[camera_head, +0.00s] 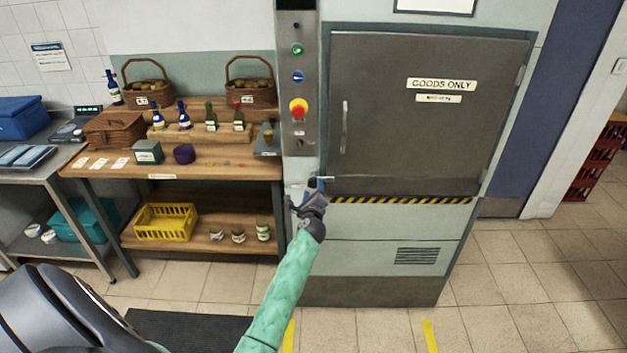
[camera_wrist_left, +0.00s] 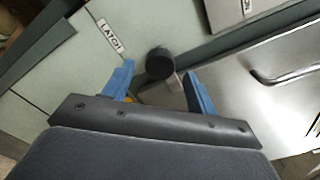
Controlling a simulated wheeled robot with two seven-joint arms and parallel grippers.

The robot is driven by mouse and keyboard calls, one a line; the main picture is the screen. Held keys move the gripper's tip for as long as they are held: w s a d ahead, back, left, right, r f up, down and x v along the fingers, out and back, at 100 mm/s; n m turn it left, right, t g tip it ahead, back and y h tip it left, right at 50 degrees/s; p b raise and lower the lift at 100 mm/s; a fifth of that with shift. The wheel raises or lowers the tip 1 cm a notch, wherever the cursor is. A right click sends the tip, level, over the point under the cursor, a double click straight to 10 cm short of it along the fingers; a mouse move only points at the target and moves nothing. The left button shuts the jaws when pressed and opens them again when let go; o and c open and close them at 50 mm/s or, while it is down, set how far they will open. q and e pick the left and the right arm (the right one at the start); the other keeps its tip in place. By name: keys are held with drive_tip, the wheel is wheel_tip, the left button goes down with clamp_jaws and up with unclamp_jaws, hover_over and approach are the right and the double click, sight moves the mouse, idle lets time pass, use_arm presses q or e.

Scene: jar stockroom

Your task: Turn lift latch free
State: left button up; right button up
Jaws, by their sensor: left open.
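The lift latch shows as a dark round knob (camera_wrist_left: 160,63) in the left wrist view, beside a white label reading LATCH (camera_wrist_left: 109,36). In the head view the small dark latch (camera_head: 319,183) sits at the lower left corner of the lift door (camera_head: 420,110), partly hidden by my gripper. My left gripper (camera_head: 315,192) is at the latch, its blue fingers (camera_wrist_left: 159,78) open and spread to either side of the knob. The knob appears just beyond or between the fingertips; I cannot tell whether they touch it. My right gripper is not in view.
The grey GOODS ONLY door has a vertical handle (camera_head: 344,127). A control panel (camera_head: 298,80) with a red button stands left of it. Left is a wooden bench (camera_head: 220,170) with bottles and baskets, and a yellow crate (camera_head: 165,221) below.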

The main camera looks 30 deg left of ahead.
sight(313, 185)
use_arm(q)
drive_tip(key=p+x, duration=0.1)
drive_tip(key=x, duration=0.5)
drive_tip(key=shift+w, duration=0.15)
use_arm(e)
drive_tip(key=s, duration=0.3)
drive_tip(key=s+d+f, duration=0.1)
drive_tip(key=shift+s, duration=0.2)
use_arm(q)
clamp_jaws()
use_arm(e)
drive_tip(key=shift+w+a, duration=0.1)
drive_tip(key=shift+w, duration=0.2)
